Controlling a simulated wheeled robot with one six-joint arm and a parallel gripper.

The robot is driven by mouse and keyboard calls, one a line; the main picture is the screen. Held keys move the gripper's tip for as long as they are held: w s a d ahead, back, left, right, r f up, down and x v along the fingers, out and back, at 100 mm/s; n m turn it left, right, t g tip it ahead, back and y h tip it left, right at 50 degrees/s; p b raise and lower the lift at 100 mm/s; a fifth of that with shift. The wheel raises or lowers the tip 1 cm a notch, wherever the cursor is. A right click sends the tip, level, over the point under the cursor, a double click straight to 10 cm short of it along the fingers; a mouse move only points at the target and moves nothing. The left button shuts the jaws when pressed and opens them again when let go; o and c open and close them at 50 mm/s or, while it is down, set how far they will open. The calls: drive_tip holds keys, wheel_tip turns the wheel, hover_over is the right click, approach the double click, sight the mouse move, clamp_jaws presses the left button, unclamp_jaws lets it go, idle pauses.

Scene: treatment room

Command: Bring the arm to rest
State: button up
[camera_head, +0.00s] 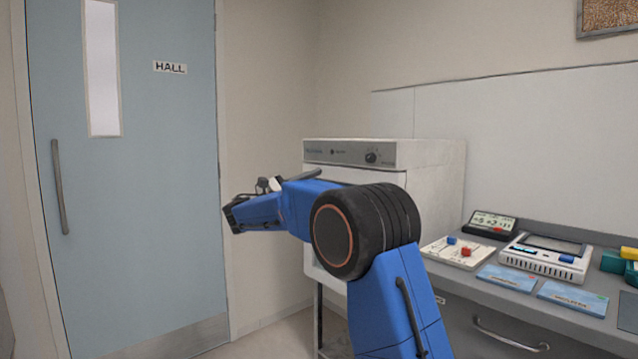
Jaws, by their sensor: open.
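My blue arm (395,300) rises from the bottom of the head view to a large black joint. From there it bends to the left, with its far end held in the air in front of the wall beside the door. My gripper (264,185) shows small and dark by that far end, partly hidden by the arm. It is open, and I see nothing held in it.
A white cabinet-like appliance (432,180) stands behind the arm. To the right, a grey counter (470,273) carries a white panel with switches (455,252), a black display (493,224), a white device (545,257), blue cards (508,278) and green blocks (612,263). A blue door (150,220) marked HALL is at left.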

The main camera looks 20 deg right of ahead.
drive_tip(key=s+d+f+m+y, duration=0.1)
drive_tip(key=s+d+f+y, duration=0.25)
drive_tip(key=s, duration=0.45)
drive_tip(key=s+d+f+m+y, duration=0.1)
drive_tip(key=s+d+f+y, duration=0.2)
drive_tip(key=s+f, duration=0.35)
drive_tip(key=s+d+f+m+y, duration=0.1)
drive_tip(key=s+d+f+y, duration=0.2)
drive_tip(key=s, duration=0.7)
drive_tip(key=s+a+f+m+t+y, duration=0.1)
drive_tip(key=s+a+f+m+y, duration=0.3)
drive_tip(key=s+f, duration=0.6)
drive_tip(key=s+a+f+m+t+y, duration=0.1)
drive_tip(key=s+a+f+m+y, duration=0.3)
drive_tip(key=s, duration=1.3)
drive_tip(key=a+f+y, duration=0.4)
drive_tip(key=a+f, duration=0.3)
drive_tip(key=shift+f+m, duration=0.25)
drive_tip(key=shift+m, duration=0.15)
drive_tip(key=shift+d, duration=0.1)
